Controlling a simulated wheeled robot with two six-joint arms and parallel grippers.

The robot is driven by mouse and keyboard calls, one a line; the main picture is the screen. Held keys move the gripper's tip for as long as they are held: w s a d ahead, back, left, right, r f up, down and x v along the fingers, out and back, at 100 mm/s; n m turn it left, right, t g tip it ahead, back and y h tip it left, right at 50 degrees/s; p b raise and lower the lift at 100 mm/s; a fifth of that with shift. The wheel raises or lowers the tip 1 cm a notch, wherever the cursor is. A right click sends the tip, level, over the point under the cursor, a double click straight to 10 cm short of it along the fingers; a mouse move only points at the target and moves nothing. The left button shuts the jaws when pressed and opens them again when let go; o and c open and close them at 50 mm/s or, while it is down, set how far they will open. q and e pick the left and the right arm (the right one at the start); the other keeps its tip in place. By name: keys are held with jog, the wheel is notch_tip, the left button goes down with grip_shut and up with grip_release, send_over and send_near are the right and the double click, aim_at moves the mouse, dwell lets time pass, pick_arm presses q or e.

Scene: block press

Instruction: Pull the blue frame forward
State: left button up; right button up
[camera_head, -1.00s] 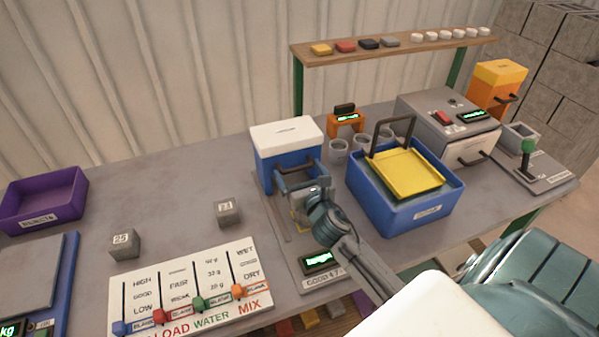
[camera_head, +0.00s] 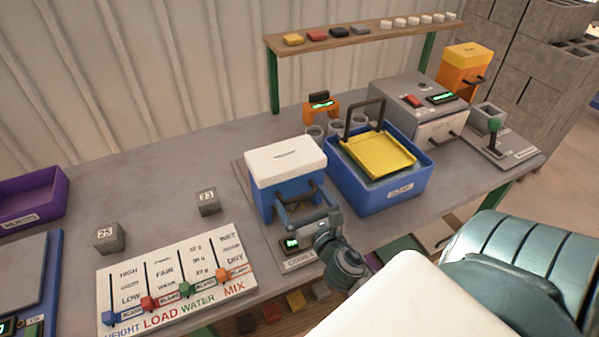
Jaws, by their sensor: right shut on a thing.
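The blue frame (camera_head: 264,203) with a white top (camera_head: 286,161) stands on a grey base plate in the middle of the table, and a dark handle bar sticks out at its front. My right gripper (camera_head: 318,222) is at the front of the frame, shut on the handle (camera_head: 300,206). The fingertips are partly hidden. A small green display (camera_head: 291,243) sits on the plate just in front of the frame. My left gripper is not in view.
A blue tub (camera_head: 378,205) with a yellow tray (camera_head: 378,152) stands close to the right of the frame. Two grey cubes (camera_head: 109,237) (camera_head: 208,201) and a white slider board (camera_head: 178,279) lie to the left. A purple bin (camera_head: 32,195) is at the far left.

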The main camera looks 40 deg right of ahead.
jog(key=shift+s+f, duration=0.1)
jog(key=o, duration=1)
jog(key=shift+o, duration=0.3)
jog(key=shift+s, duration=0.1)
jog(key=shift+s+a+f+b, duration=0.1)
jog(key=shift+s+b, duration=0.2)
jog(key=shift+s, duration=0.3)
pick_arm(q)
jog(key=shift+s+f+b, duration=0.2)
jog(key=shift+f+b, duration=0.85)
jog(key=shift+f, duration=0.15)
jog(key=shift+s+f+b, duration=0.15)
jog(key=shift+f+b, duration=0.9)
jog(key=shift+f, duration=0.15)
pick_arm(e)
jog(key=v, duration=1)
jog(key=shift+r, duration=0.2)
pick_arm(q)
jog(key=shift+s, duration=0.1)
pick_arm(e)
jog(key=shift+w, duration=0.1)
